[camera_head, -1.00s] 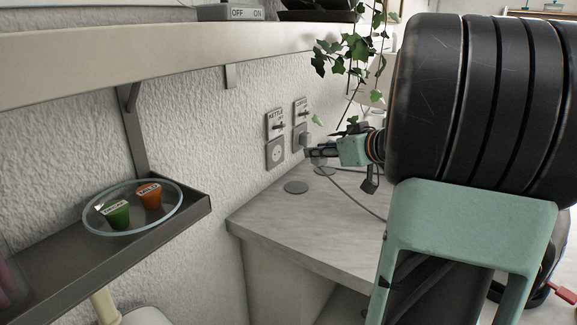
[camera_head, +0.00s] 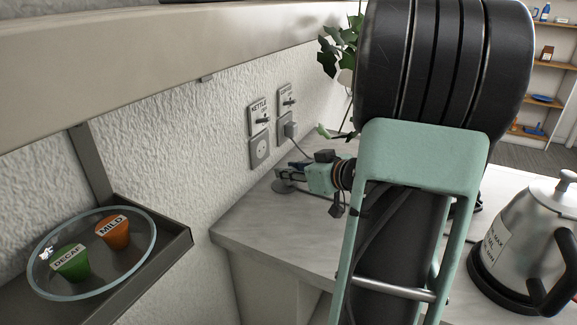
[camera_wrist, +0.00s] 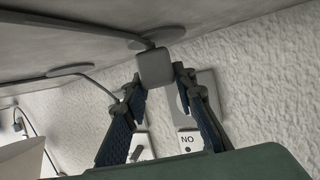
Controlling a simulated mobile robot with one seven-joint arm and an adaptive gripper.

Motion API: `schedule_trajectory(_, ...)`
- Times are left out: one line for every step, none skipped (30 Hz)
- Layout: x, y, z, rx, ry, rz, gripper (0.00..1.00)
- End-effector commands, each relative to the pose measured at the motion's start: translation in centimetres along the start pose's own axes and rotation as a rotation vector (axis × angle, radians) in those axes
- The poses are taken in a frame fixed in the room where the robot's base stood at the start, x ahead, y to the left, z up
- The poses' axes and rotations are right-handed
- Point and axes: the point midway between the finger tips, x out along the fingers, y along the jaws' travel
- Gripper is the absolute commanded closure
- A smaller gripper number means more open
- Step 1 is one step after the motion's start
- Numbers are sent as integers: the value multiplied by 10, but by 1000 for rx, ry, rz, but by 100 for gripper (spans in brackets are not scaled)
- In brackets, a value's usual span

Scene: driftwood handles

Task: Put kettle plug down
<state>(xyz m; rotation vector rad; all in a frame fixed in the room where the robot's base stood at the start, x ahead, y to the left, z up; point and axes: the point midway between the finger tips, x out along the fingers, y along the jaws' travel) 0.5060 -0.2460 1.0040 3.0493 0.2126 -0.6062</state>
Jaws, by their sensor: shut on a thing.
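The kettle plug (camera_wrist: 160,68) is a small grey block with a dark cord, between my fingertips in the wrist view. My gripper (camera_wrist: 161,78) is shut on it. In the head view my gripper (camera_head: 280,174) is low over the back corner of the counter (camera_head: 250,222), below the kettle socket (camera_head: 260,150), which is empty. The plug is hard to make out there. A flat grey disc (camera_head: 283,187) lies on the counter by the fingertips. I cannot tell whether the plug touches the counter.
Another plug (camera_head: 291,130) sits in the right-hand socket. A steel kettle (camera_head: 512,248) stands at the right. A shelf (camera_head: 180,245) at the left holds a glass dish (camera_head: 150,262) with a green and an orange pod. An ivy plant (camera_head: 335,50) hangs above.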

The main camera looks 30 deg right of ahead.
Motion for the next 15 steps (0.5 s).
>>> schedule_trajectory(0, -2, 2, 2, 0, -1, 100)
schedule_trajectory(0, -2, 3, 0, 0, 0, 100)
schedule_trajectory(0, -2, 4, 0, 0, 0, 100)
schedule_trajectory(0, -2, 4, -1, 0, 0, 100)
schedule_trajectory(0, -2, 5, -1, 0, 0, 100)
schedule_trajectory(0, -2, 4, -1, 0, 0, 100)
schedule_trajectory(0, -2, 4, -1, 0, 0, 100)
schedule_trajectory(0, -2, 4, -1, 0, 0, 100)
schedule_trajectory(0, -2, 4, -1, 0, 0, 100)
schedule_trajectory(0, -2, 4, -1, 0, 0, 100)
schedule_trajectory(0, -2, 5, -1, 0, 0, 100)
schedule_trajectory(1, -2, 6, -1, 1, 0, 100)
schedule_trajectory(1, -2, 6, -2, 1, 0, 100)
schedule_trajectory(1, -2, 7, -2, 1, 0, 100)
schedule_trajectory(1, -2, 7, -2, 1, 0, 100)
